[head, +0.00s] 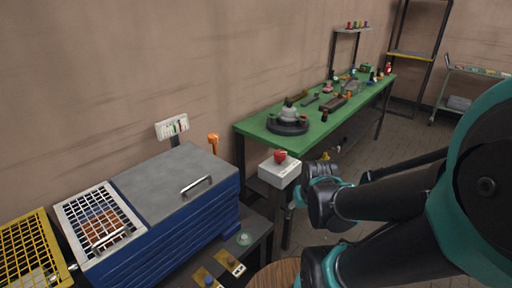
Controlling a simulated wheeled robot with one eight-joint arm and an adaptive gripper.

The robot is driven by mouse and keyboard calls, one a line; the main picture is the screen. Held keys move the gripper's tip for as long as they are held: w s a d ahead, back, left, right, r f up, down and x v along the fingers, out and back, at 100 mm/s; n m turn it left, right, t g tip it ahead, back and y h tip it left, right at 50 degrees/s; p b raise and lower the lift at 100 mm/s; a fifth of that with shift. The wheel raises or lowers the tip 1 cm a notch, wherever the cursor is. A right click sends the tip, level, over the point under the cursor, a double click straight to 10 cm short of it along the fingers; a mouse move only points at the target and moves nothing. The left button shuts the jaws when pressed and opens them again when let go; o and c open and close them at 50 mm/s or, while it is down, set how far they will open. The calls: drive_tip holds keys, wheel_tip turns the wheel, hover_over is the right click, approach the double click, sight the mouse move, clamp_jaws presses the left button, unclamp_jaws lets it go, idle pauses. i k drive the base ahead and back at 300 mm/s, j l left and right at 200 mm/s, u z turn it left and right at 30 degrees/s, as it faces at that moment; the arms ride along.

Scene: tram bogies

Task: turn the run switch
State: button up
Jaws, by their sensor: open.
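I cannot tell for sure which control is the run switch. Two small brass plates with knobs lie on the dark ledge at the bottom: one has a blue knob (208,281), the other a dark knob (231,261). A clear greenish round piece (244,239) sits above them on the same ledge. A pale box (280,173) with a red mushroom button (280,156) stands on a post to the right. My gripper (326,164) is at the arm's end, right of that box and apart from the brass plates. It is small and dark, and holds nothing that I can see.
A blue cabinet (172,236) with a grey lid and a white grid hatch (98,219) stands at left, beside a yellow grid (33,255). An orange knob (213,138) rises behind it. A green workbench (258,125) with parts runs along the wall. A round wooden top (276,275) is at the bottom.

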sight(280, 156)
drive_tip(key=k, duration=0.95)
